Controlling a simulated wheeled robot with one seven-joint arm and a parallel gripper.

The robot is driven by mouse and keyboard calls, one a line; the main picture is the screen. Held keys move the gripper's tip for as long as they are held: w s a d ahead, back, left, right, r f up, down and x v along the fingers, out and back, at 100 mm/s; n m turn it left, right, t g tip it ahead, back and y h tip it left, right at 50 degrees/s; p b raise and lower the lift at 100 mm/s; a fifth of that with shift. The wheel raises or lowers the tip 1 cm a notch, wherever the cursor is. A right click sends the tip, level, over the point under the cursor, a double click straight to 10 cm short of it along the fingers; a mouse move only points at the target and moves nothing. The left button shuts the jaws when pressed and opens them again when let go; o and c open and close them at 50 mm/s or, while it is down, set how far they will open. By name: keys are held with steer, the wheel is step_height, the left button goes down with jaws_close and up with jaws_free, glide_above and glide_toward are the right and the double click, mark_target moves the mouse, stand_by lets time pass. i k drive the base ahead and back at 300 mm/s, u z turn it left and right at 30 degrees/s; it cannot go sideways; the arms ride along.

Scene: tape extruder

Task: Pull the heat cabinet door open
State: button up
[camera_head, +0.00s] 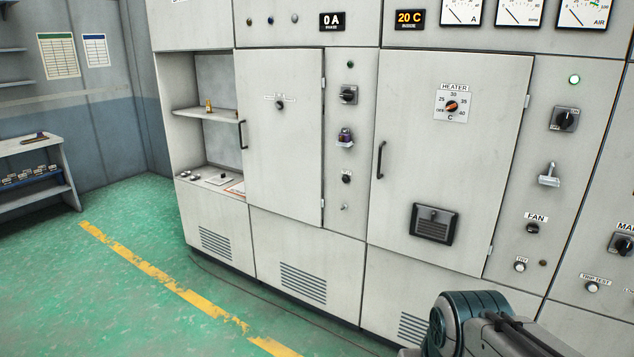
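The heat cabinet door (425,190) is the large pale grey panel right of centre, with a HEATER dial (452,106) near its top and a dark vent (434,223) near its bottom. It looks closed. Its black vertical handle (381,160) is on the left edge, and hinges show on the right edge. Part of my arm shows at the bottom right, below the door and apart from it. My gripper is out of the picture.
Another cabinet door (283,165) with a black handle (242,135) stands to the left, beside open shelves (205,113). A switch column (345,150) lies between the doors. A lever (549,175) and switches are at right. Green floor (130,290) is clear at left.

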mark_target(283, 149)
steer(key=i, duration=1.75)
steer(key=u, duration=0.7)
steer(key=i, duration=1.8)
steer(key=u, duration=0.55)
